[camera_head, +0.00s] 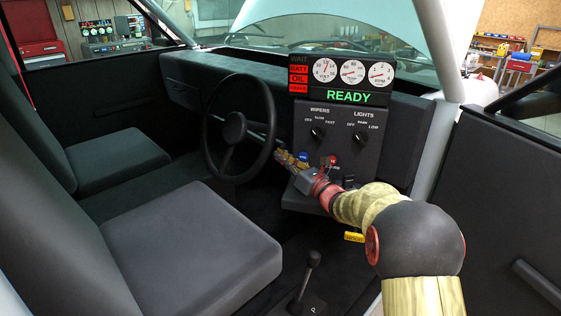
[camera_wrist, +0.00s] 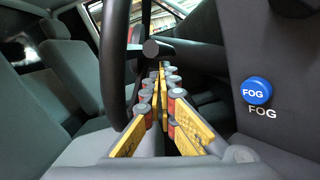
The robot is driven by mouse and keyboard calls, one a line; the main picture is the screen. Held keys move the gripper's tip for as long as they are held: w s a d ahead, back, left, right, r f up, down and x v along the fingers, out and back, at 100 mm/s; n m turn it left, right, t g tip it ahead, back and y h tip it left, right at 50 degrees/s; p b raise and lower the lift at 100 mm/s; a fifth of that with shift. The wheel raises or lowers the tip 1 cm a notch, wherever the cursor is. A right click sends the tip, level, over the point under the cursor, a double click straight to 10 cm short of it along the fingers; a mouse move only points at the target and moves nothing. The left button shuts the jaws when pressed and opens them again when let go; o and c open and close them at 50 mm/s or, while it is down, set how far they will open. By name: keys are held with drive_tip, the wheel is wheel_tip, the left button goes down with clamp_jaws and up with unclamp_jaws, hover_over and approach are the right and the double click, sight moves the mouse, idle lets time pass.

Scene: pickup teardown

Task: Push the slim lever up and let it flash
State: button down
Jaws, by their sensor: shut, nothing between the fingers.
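In the wrist view, a round grey knob (camera_wrist: 151,47), apparently the end of the slim lever, stands beside the steering wheel rim, just above and beyond my fingertips. I cannot tell whether they touch it. My gripper (camera_wrist: 157,68) is shut and empty, its yellow fingers pointing forward. In the head view my gripper (camera_head: 279,154) reaches left across the dash panel, its tips close to the right side of the steering wheel (camera_head: 270,138). The lever is hard to make out there, and no flashing indicator can be made out.
The dash panel (camera_head: 296,130) carries WIPERS and LIGHTS knobs. A blue FOG button (camera_wrist: 256,91) sits right of my fingers. The display (camera_head: 347,96) reads READY, with red BATT, OIL and BRAKE lamps. A yellow HOOD handle (camera_head: 354,237) and gear shifter (camera_head: 312,259) lie below.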

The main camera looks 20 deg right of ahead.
wheel_tip(320, 180, up, 3)
drive_tip(key=shift+f+g+p, duration=0.1)
drive_tip(key=shift+g+p, duration=0.6)
drive_tip(key=shift+p, duration=0.35)
drive_tip(key=shift+r+g+p, duration=0.3)
drive_tip(key=shift+g+p, duration=0.1)
drive_tip(key=shift+h, duration=0.4)
drive_tip(key=shift+f, duration=0.1)
